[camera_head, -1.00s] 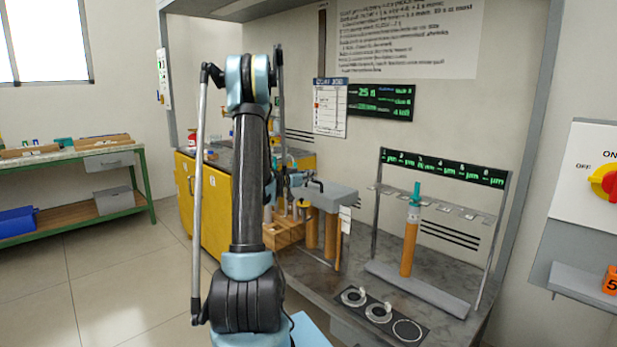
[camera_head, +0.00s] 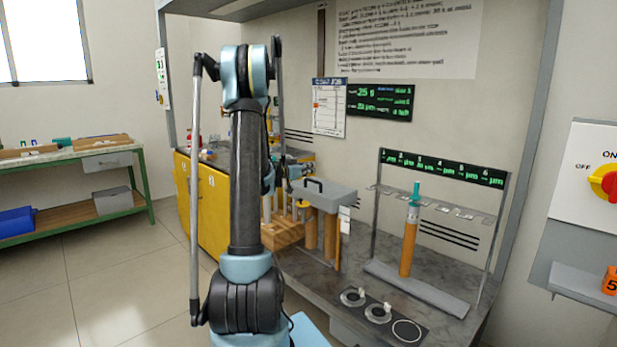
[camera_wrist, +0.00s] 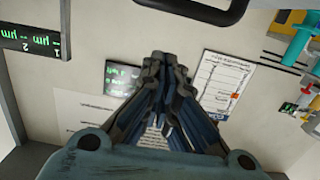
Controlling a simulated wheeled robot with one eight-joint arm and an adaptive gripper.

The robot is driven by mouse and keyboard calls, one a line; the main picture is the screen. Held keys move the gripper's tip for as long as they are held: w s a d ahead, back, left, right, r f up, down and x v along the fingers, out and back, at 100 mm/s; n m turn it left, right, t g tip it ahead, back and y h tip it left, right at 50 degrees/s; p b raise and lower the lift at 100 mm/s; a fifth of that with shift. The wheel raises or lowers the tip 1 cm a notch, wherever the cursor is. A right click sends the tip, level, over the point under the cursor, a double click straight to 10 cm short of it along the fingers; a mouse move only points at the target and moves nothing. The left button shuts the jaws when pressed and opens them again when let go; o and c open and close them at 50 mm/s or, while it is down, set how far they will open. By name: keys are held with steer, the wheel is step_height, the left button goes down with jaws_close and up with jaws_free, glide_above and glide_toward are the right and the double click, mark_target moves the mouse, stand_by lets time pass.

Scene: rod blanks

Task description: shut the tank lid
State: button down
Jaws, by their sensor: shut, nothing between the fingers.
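My gripper (camera_head: 294,171) is small and partly hidden behind my arm in the head view, just up and left of the handle. In the wrist view my gripper (camera_wrist: 160,62) has its fingers together with nothing between them. A dark curved bar (camera_wrist: 195,17), perhaps the handle, crosses the top of that view, apart from the fingertips.
A wooden rack (camera_head: 283,233) stands left of the cylinders. To the right, a metal stand (camera_head: 418,288) holds an orange rod (camera_head: 409,247) with a teal top. A dark plate with round rings (camera_head: 379,314) lies at the bench front. A yellow cabinet (camera_head: 209,208) is left.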

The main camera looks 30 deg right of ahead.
steer(key=s+a+n+y, duration=0.15)
steer(key=s+a, duration=0.25)
steer(key=a, duration=0.4)
steer(key=s+a+n+y, duration=0.15)
steer(key=s+a, duration=0.25)
steer(key=a, duration=0.4)
steer(key=s+a+f+n+y, duration=0.4)
steer(key=s+a, duration=0.5)
steer(key=a, duration=0.2)
steer(key=s+a+f+n+g+y, duration=0.1)
steer(key=s+a+f+n+y, duration=0.3)
steer(key=s+a, duration=0.6)
steer(key=s+a+f+n+y, duration=0.4)
steer(key=s+a+f+y, duration=0.1)
steer(key=s+a, duration=0.5)
steer(key=a, duration=0.2)
steer(key=shift+a+f+n+g+y, duration=0.15)
steer(key=shift+a+n+g+y, duration=0.15)
steer(key=shift+a, duration=0.05)
